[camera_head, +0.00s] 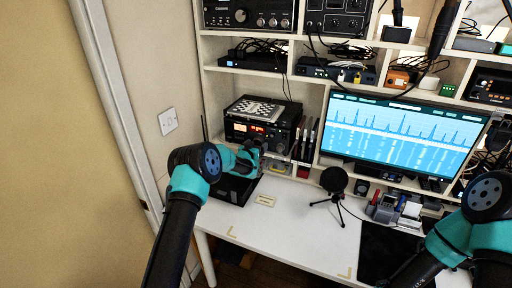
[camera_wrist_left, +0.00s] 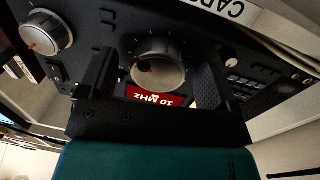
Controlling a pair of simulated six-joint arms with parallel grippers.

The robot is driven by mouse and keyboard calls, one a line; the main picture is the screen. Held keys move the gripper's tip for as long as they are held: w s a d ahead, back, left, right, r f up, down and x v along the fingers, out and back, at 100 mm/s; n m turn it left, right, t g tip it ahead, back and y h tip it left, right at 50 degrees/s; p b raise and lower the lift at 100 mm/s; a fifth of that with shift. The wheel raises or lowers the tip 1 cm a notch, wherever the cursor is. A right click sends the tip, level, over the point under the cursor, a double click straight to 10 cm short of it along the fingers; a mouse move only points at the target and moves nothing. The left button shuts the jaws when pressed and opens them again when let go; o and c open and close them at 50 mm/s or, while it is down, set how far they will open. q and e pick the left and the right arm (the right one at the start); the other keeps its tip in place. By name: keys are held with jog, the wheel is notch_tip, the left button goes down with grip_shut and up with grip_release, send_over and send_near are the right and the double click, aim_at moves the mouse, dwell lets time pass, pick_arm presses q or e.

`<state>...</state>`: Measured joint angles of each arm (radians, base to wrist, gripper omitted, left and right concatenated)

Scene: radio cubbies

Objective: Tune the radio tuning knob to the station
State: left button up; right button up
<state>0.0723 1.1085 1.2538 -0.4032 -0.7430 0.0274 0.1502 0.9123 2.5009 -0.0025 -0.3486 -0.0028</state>
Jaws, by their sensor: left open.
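The black radio (camera_head: 261,122) with a red-lit display sits in the lower left cubby. My left gripper (camera_head: 255,152) is at its front in the head view, hiding the lower front. In the left wrist view the silver tuning knob (camera_wrist_left: 157,63) lies between the two fingers of my open left gripper (camera_wrist_left: 153,82), one finger on each side. I cannot tell whether the fingers touch it. A red "10 MHz" label (camera_wrist_left: 160,100) reads upside down just below the knob. My right arm is at the lower right of the head view; its gripper does not show.
A second silver knob (camera_wrist_left: 46,34) is at upper left in the wrist view. A chessboard (camera_head: 262,108) lies on the radio. A monitor (camera_head: 400,132), a microphone (camera_head: 334,181) and a pen holder (camera_head: 384,209) are to the right.

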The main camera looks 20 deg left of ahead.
pick_arm(q)
jog(key=shift+s, duration=0.15)
jog(key=v, duration=1.1)
jog(key=shift+s, duration=0.35)
jog(key=shift+a, duration=0.15)
dwell(1.3)
